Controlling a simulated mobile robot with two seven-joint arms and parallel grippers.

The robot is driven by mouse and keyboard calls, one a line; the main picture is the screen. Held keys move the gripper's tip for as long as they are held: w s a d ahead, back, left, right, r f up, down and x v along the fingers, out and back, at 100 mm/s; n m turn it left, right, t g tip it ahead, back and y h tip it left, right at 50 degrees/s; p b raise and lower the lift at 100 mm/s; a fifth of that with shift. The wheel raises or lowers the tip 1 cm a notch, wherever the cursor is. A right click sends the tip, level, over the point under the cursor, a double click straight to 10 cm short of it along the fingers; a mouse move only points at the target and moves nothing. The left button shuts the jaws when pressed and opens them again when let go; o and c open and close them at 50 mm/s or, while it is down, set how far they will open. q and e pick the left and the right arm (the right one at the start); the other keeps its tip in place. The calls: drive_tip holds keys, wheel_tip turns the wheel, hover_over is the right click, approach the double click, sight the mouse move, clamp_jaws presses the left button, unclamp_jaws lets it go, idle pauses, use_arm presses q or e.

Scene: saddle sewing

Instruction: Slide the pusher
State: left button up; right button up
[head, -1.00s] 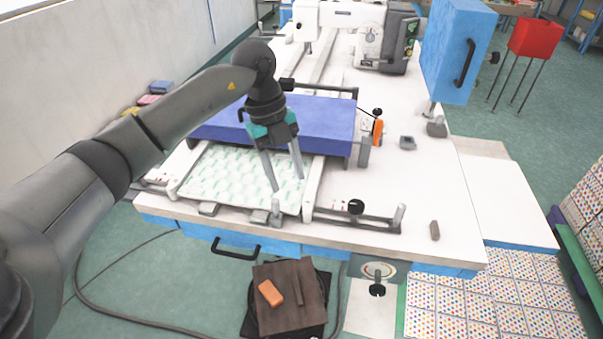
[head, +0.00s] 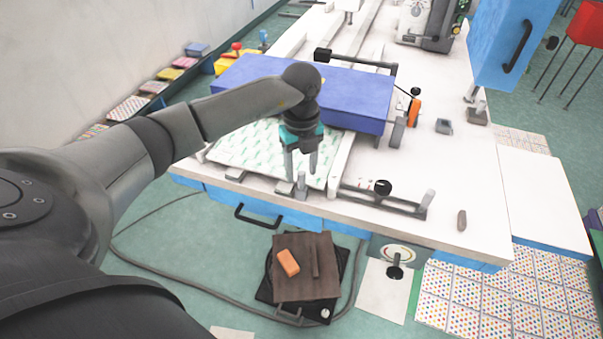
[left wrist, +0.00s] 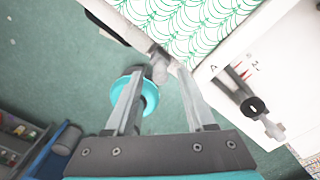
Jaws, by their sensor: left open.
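The table's front carries a green-patterned white sheet (head: 252,148) under a raised blue-purple padded board (head: 345,100). A short upright grey post (head: 301,186) stands at the sheet's front edge; I cannot tell whether it is the pusher's handle. My left gripper (head: 301,174) is open, fingers pointing down, just above and behind this post in the head view. In the left wrist view, the grey post (left wrist: 159,70) shows between the fingertips (left wrist: 161,76), apparently beyond them; contact cannot be told. Nothing is held. My right gripper is out of view.
A rail with a black knob (head: 383,187) and end post lies right of the sheet. A brown stool (head: 306,266) with an orange block (head: 288,262) stands below the front edge. The white table top (head: 450,165) at right is mostly clear.

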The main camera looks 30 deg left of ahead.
use_arm(q)
drive_tip(key=shift+f, duration=0.9)
drive_tip(key=shift+c, duration=0.2)
clamp_jaws()
idle(0.7)
